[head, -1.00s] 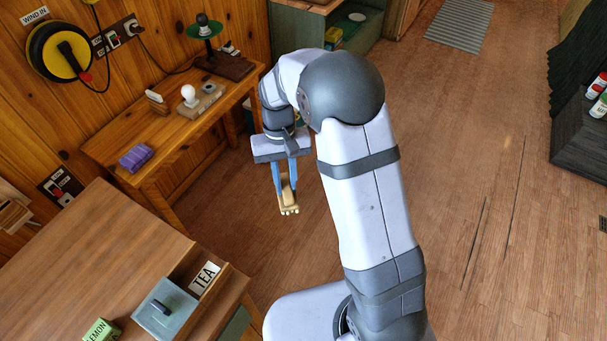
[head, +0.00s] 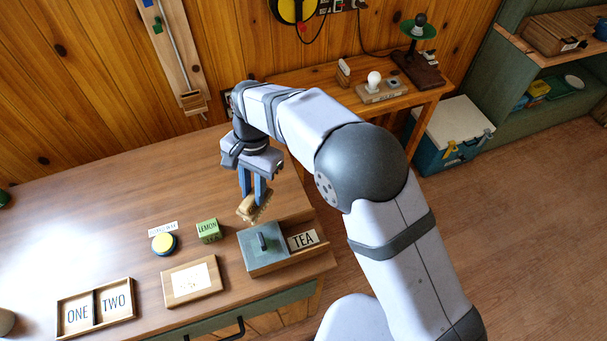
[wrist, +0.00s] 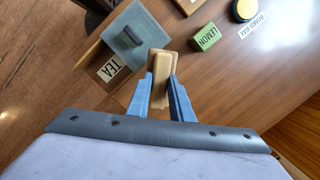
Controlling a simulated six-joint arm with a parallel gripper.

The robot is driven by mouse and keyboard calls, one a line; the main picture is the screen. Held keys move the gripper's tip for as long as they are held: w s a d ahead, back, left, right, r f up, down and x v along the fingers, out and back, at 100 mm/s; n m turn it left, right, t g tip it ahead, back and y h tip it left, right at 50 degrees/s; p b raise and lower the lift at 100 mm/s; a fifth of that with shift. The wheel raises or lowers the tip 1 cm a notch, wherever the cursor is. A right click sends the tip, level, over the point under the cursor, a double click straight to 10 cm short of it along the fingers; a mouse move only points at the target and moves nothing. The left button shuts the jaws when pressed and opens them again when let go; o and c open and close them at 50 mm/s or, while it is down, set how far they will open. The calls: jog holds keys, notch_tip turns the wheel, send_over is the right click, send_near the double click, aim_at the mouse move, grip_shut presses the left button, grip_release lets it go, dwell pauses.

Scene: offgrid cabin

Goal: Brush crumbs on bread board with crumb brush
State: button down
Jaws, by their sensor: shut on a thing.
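The crumb brush (head: 250,211), a small tan block with pale bristles, is held between the blue fingers of my gripper (head: 253,190). It is in the air above the table, just behind the grey-lidded box, and also shows in the wrist view (wrist: 160,76). The bread board (head: 171,289) lies flat near the table's front edge, to the left of that box. A pale patch covers its middle; single crumbs are too small to tell. My gripper is behind and to the right of the board, apart from it.
The box (head: 277,262) with a grey lid and a TEA label is near the table's right edge. A green LEMON box (head: 208,231) and a yellow-topped round item (head: 163,243) stand behind the board. A ONE/TWO tray (head: 97,330) is left.

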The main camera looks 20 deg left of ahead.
jog(key=s+a+p, duration=0.1)
jog(key=s+a, duration=0.2)
jog(key=s, duration=0.4)
jog(key=s+a, duration=0.3)
jog(key=s, duration=0.4)
jog(key=s+a+n+p, duration=0.1)
jog(key=s+a, duration=0.2)
jog(key=s, duration=0.4)
jog(key=shift+a+r+p, duration=0.15)
jog(key=shift+a+p, duration=0.15)
jog(key=shift+a, duration=0.05)
